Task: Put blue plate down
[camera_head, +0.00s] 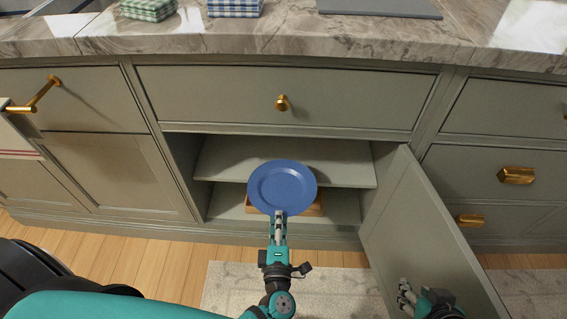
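The blue plate (282,187) is round and faces the camera in front of the open cabinet. My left gripper (279,216) is at the plate's lower edge and appears shut on it. The fingertips are partly hidden at the rim. The plate overlaps the cabinet's middle shelf (230,165) and lower floor in view; I see no clear contact with either. My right gripper (404,293) is at the lower right, by the open cabinet door, with nothing visible in it. Whether its fingers are open is unclear.
The cabinet door (415,225) stands open on the right. A brown wooden item (314,207) lies on the cabinet floor behind the plate, mostly hidden. Above are a drawer (350,98) and a marble counter (270,38) with folded checked cloths (235,8). A rug (235,285) lies on the floor.

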